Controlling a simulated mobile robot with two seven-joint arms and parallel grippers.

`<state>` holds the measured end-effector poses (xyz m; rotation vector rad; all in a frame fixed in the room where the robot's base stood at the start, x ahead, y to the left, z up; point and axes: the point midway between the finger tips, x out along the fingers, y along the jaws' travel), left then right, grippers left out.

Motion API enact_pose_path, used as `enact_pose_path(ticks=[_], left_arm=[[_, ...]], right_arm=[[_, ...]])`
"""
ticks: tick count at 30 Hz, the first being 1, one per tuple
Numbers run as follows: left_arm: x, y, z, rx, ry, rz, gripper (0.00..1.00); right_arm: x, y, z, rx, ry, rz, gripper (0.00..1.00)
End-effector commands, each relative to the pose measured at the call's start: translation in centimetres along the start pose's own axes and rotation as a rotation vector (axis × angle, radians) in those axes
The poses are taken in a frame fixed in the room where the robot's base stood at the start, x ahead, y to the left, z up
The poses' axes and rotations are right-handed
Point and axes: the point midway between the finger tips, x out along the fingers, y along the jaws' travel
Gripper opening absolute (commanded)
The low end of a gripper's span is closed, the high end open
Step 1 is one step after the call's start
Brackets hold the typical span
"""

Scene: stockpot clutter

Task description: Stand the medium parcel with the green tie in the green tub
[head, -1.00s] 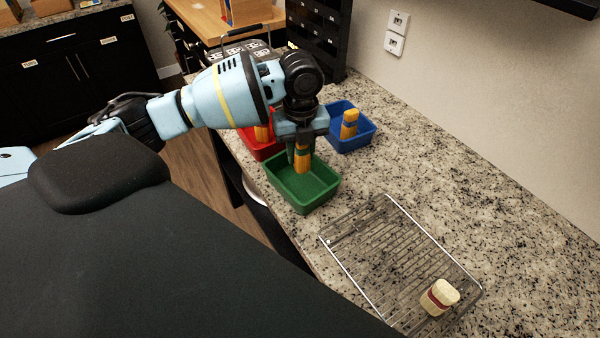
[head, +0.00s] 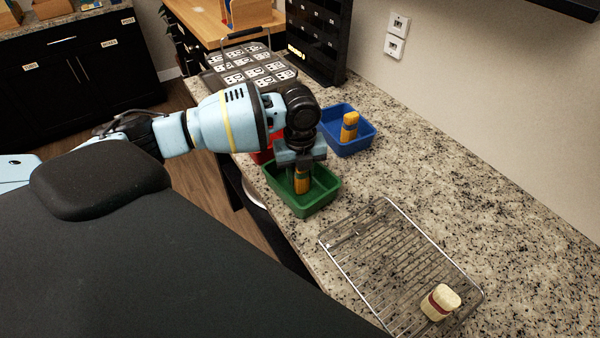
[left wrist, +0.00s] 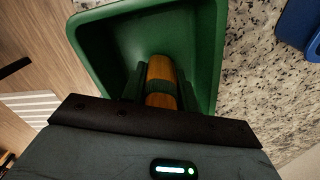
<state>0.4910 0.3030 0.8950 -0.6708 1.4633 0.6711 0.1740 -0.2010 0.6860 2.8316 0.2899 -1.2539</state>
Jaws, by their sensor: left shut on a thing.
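The orange-yellow parcel with the green tie (head: 303,186) is upright in the green tub (head: 322,208). My left gripper (head: 301,174) comes down from above and is shut on the parcel, with the fingers reaching into the tub. In the left wrist view the parcel (left wrist: 161,78) sits between the two fingers, inside the walls of the green tub (left wrist: 92,50). Whether its base touches the tub floor I cannot tell. My right gripper is not in view.
A blue tub (head: 352,142) behind holds another yellow parcel (head: 349,127). A red tub (head: 262,157) is mostly hidden behind my left arm. A wire rack (head: 370,264) in front holds a cream parcel with a red tie (head: 439,302). The counter at the right is clear.

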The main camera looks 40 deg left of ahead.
Motion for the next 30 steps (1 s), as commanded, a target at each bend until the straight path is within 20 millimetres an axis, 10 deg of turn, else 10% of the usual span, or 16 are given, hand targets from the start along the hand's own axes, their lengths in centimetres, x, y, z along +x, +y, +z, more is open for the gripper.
enact_pose_path(ticks=[4,5,9,20,30], left_arm=[[0.3,0.0,0.0,0.0,0.0,-0.001,0.05],[0.3,0.0,0.0,0.0,0.0,-0.001,0.33],[0.3,0.0,0.0,0.0,0.0,-0.001,0.51],[-0.1,0.0,0.0,0.0,-0.001,-0.001,0.52],[-5.8,-0.1,0.1,0.0,-0.003,-0.006,0.52]], right_arm=[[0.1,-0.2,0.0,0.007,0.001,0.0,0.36],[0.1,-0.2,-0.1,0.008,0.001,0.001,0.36],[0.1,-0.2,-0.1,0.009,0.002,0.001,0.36],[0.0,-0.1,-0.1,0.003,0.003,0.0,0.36],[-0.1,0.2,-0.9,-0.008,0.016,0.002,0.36]])
